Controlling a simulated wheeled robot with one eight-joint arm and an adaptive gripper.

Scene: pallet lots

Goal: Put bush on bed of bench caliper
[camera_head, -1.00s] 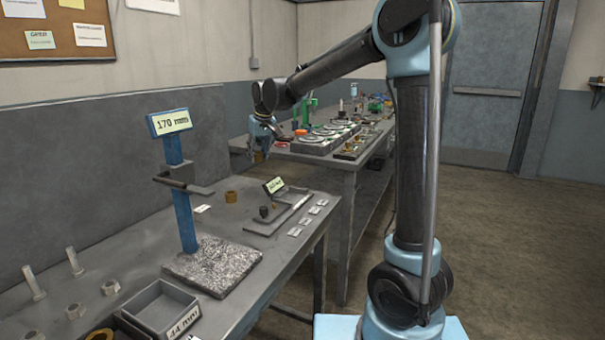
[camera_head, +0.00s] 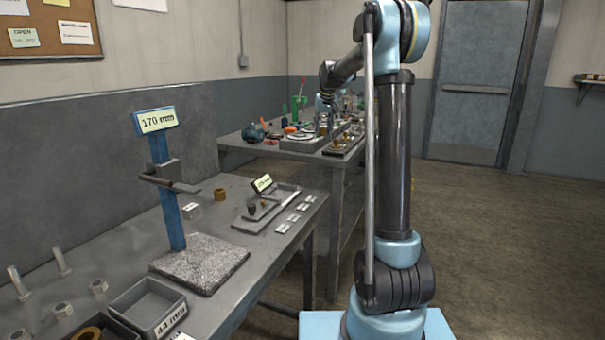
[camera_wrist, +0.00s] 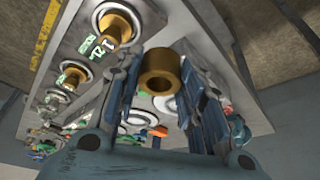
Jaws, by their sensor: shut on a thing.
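A brass-coloured ring-shaped bush (camera_wrist: 160,72) is between the fingers of my gripper (camera_wrist: 163,85) in the wrist view, its hole facing the camera. My gripper is shut on it. In the head view my gripper (camera_head: 325,103) is small, over the far table and partly hidden by its own arm. What looks like the bench caliper is a low grey device with a flat bed (camera_head: 245,224) and a small tilted display (camera_head: 262,183) on the near table. A small dark piece (camera_head: 251,209) stands on it.
A blue stand with a 170 mm sign (camera_head: 157,121) rises from a granite block (camera_head: 200,262) on the near table. A grey bin (camera_head: 150,305), bolts and nuts are at front left. The far table (camera_head: 300,153) is crowded with trays, rings and tools.

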